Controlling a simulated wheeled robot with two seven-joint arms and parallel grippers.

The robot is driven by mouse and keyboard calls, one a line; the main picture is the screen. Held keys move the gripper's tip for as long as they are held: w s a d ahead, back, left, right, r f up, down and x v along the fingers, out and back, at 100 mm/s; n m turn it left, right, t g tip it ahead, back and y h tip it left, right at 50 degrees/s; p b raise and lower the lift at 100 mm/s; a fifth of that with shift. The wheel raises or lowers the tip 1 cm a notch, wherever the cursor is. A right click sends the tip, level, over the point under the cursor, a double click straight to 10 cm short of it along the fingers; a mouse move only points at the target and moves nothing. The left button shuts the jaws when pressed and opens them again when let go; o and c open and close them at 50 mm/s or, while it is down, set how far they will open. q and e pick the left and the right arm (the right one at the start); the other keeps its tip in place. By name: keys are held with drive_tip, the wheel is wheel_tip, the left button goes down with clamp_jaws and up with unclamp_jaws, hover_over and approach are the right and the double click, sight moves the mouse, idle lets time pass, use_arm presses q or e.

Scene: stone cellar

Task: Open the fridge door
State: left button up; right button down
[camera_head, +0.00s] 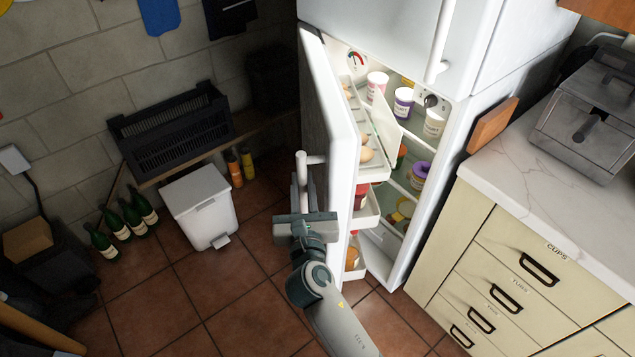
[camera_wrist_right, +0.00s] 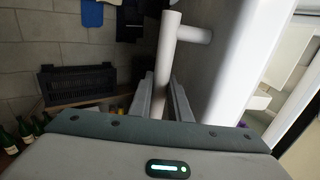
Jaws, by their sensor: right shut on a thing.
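The white fridge (camera_head: 400,230) stands in the middle with its lower door (camera_head: 340,110) swung part way open to the left. Its lit shelves show jars, eggs and bottles. The door's white bar handle (camera_head: 302,168) is on the door's outer face, and it also shows in the right wrist view (camera_wrist_right: 167,62). My right gripper (camera_head: 303,192) is shut on this handle, its fingers (camera_wrist_right: 166,105) on either side of the bar. The upper door with its own handle (camera_head: 441,40) is closed. My left gripper is not in view.
A white pedal bin (camera_head: 201,205), green bottles (camera_head: 124,218) and a black crate (camera_head: 172,128) stand to the left of the door. A cream drawer cabinet (camera_head: 490,285) with a marble counter is at the right. Tiled floor between bin and door is clear.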

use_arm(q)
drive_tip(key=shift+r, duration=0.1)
use_arm(e)
drive_tip(key=shift+a, duration=0.25)
drive_tip(key=c, duration=1.6)
unclamp_jaws()
drive_tip(key=shift+c, duration=0.2)
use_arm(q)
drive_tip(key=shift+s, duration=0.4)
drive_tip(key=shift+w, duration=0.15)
use_arm(e)
drive_tip(key=shift+s, duration=0.1)
